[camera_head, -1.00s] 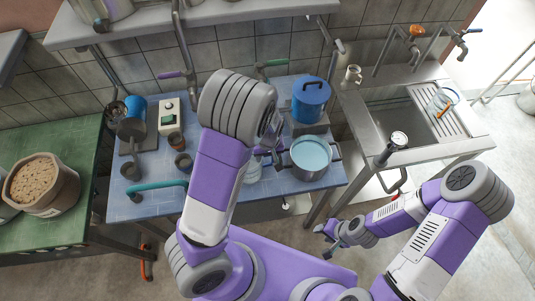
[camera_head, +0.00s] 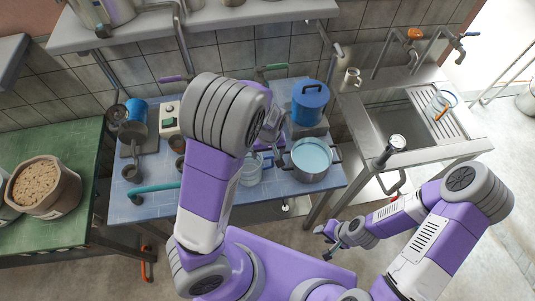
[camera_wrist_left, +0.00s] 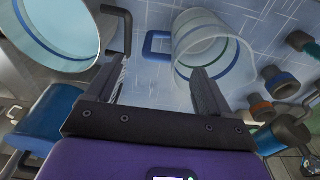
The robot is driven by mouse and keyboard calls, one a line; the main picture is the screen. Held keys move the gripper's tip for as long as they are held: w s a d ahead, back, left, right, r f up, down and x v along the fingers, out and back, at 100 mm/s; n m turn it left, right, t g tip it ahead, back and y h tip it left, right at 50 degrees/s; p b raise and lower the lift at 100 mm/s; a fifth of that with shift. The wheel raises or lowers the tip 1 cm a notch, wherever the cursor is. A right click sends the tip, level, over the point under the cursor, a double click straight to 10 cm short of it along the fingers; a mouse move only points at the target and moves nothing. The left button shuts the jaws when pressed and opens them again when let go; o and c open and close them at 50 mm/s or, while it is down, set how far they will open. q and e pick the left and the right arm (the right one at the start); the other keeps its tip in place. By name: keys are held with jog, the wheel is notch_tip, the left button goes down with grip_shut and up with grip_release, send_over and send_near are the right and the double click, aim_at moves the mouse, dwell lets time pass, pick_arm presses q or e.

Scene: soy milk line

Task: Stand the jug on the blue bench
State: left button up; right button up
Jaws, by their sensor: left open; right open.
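My left gripper (camera_wrist_left: 158,75) is open and empty. One finger overlaps the jug's side in that view; I cannot tell whether it touches. In the head view the left gripper (camera_head: 274,152) is mostly hidden by its arm. My right gripper (camera_head: 332,236) is open, away from the bench.
A pot of pale liquid (camera_head: 311,158) stands close right of the jug, with a blue lidded pot (camera_head: 309,102) behind it. A sink (camera_head: 395,115) is at the right.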

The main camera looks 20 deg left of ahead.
pick_arm(q)
notch_tip(320, 180, up, 7)
jog(key=p, duration=0.1)
jog(key=shift+s+d+f, duration=0.15)
jog(key=shift+s, duration=0.15)
dwell(0.4)
